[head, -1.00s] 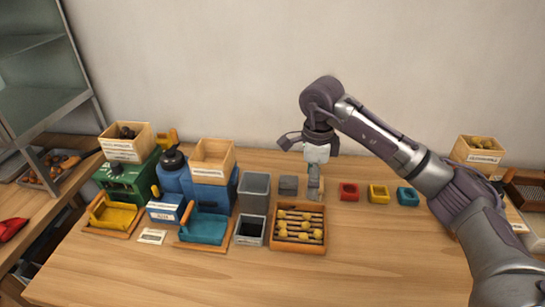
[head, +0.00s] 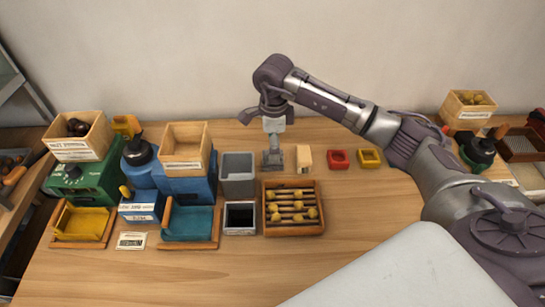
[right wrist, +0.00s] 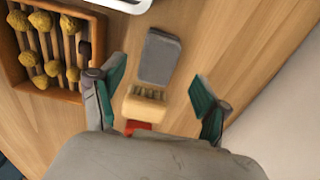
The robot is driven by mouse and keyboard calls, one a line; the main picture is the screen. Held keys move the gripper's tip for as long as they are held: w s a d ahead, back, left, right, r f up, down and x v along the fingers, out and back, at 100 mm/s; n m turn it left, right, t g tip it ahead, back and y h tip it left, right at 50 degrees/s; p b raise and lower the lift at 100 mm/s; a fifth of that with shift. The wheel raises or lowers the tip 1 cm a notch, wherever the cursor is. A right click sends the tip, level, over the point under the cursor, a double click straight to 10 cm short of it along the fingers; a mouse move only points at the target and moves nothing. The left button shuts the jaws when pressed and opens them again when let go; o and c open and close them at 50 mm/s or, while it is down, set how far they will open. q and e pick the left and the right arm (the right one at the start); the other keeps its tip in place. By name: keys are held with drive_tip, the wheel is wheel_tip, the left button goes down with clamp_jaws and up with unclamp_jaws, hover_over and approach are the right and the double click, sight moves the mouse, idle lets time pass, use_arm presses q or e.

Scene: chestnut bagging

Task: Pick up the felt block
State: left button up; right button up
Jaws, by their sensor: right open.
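The felt block, as I take it, is a dark grey block (head: 272,160) on the table, left of a pale wooden brush (head: 304,157). My right gripper (head: 273,148) comes down over the block and hides part of it in the head view. In the right wrist view the grey block (right wrist: 160,55) lies flat beyond the fingertips, in line with the gap between them. The fingers of the right gripper (right wrist: 157,82) are apart with green pads and nothing held. The brush (right wrist: 146,104) lies between the fingers in that view. My left gripper is not in view.
A red dish (head: 338,159) and a yellow dish (head: 370,158) stand to the right. The front of the table is clear.

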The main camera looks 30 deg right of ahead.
drive_tip(key=shift+f, duration=0.25)
drive_tip(key=shift+a+f+p, duration=0.1)
drive_tip(key=shift+f+p, duration=0.25)
drive_tip(key=shift+p, duration=0.05)
wheel_tip(320, 180, down, 4)
drive_tip(key=shift+s+a+r+p, duration=0.1)
drive_tip(key=shift+s+r+p, duration=0.1)
drive_tip(key=shift+p, duration=0.45)
drive_tip(key=shift+w+f, duration=0.1)
drive_tip(key=shift+f, duration=0.25)
drive_tip(key=c, duration=1.4)
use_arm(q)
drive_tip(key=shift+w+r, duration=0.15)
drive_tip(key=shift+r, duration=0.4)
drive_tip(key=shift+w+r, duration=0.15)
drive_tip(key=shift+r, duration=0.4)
use_arm(e)
drive_tip(key=shift+r, duration=0.15)
